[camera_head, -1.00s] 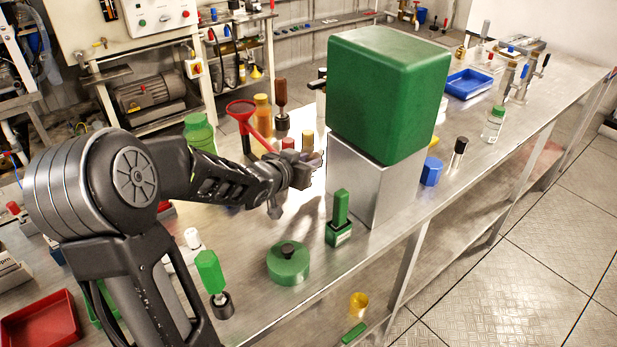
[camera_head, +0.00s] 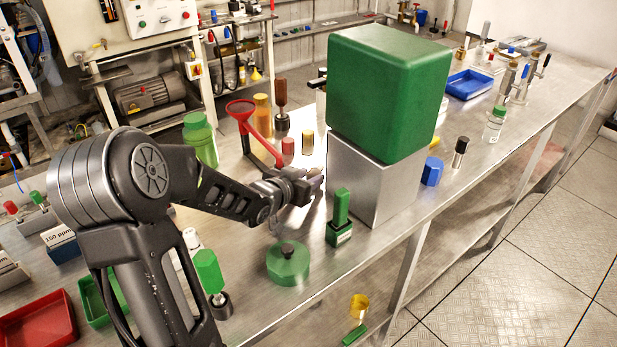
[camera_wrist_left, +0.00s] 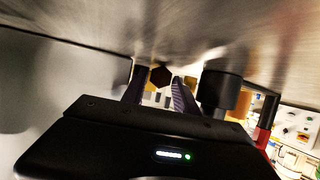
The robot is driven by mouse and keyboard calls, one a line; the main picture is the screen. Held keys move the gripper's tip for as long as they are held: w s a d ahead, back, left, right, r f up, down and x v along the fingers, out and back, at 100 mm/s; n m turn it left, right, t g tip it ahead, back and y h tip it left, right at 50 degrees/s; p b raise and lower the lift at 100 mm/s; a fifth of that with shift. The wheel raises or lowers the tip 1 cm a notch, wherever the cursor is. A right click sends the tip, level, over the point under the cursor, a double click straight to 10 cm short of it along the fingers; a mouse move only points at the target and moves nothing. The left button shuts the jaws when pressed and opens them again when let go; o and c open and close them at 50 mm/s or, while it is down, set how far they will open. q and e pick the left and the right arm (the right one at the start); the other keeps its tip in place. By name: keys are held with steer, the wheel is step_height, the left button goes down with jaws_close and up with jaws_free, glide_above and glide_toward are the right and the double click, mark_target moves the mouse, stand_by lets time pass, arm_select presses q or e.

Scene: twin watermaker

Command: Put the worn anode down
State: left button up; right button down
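My left gripper (camera_head: 308,187) reaches in from the left, low over the bench, beside the left face of the silver block. In the left wrist view its two fingers (camera_wrist_left: 158,88) stand a little apart, with a dark brown hexagonal piece (camera_wrist_left: 160,77) between their tips. This looks like the worn anode, seen end-on and apparently gripped. In the head view only a small greyish-brown bit (camera_head: 315,172) shows at the fingertips; the rest is hidden. Whether it touches the bench I cannot tell. My right gripper is not in view.
A large green box (camera_head: 385,95) sits on the silver block (camera_head: 370,180). A red funnel (camera_head: 242,112) on a stand, a red-topped piece (camera_head: 288,146) and a brown-handled tool (camera_head: 282,95) stand behind my gripper. A green lidded pot (camera_head: 288,265) and green block (camera_head: 340,220) stand in front.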

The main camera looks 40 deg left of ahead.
arm_select(q)
steer(key=shift+r, duration=0.1)
steer(key=shift+r, duration=0.2)
steer(key=p+v, duration=0.1)
steer(key=v, duration=0.6)
steer(key=shift+s, duration=0.2)
steer(key=shift+o, duration=0.3)
